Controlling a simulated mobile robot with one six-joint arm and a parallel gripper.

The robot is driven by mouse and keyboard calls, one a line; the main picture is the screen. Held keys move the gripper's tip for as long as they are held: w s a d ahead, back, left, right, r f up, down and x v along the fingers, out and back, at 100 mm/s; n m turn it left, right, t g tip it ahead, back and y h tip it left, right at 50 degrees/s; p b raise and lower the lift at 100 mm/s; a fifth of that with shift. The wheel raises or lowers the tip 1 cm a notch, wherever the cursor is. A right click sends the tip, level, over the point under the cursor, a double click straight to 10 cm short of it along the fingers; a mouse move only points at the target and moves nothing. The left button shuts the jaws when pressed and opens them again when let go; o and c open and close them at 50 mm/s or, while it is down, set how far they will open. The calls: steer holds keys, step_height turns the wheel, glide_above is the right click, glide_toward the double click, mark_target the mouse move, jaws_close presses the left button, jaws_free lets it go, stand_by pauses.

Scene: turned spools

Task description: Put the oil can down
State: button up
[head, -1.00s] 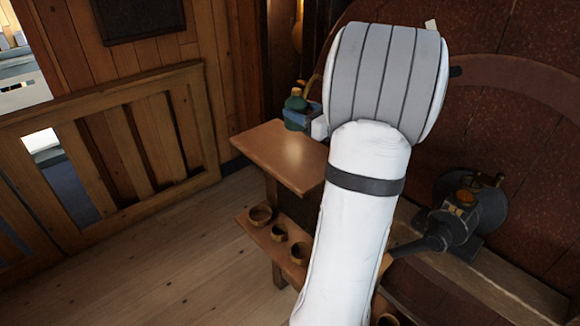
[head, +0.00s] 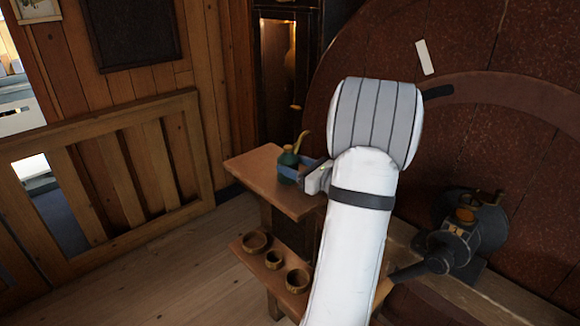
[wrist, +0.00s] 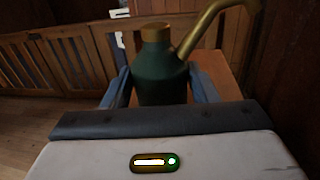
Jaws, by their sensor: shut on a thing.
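The oil can (head: 288,163) is dark green with a brass cap and a brass spout. It is over the wooden shelf top (head: 262,180) in the head view; whether its base touches the wood I cannot tell. My gripper (head: 296,172) is shut on it, with blue fingers on either side of its body. In the wrist view the oil can (wrist: 158,75) stands upright between the fingers of my gripper (wrist: 160,88), its spout rising to the right. Its base is hidden behind the gripper body.
Several wooden bowls (head: 255,242) stand on the lower shelf (head: 265,265). A dark machine (head: 465,232) sits on a bench at the right. A slatted wooden partition (head: 125,180) is at the left, with bare floor in front. My white arm hides the shelf's right part.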

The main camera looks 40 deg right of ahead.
steer(key=shift+r, duration=0.15)
steer(key=o, duration=1.2)
steer(key=shift+f, duration=0.2)
steer(key=shift+o, duration=0.2)
steer(key=shift+r, duration=0.1)
steer(key=shift+s+r, duration=0.1)
steer(key=shift+s, duration=0.05)
steer(key=b+v, duration=0.1)
steer(key=v, duration=0.6)
steer(key=shift+s, duration=0.15)
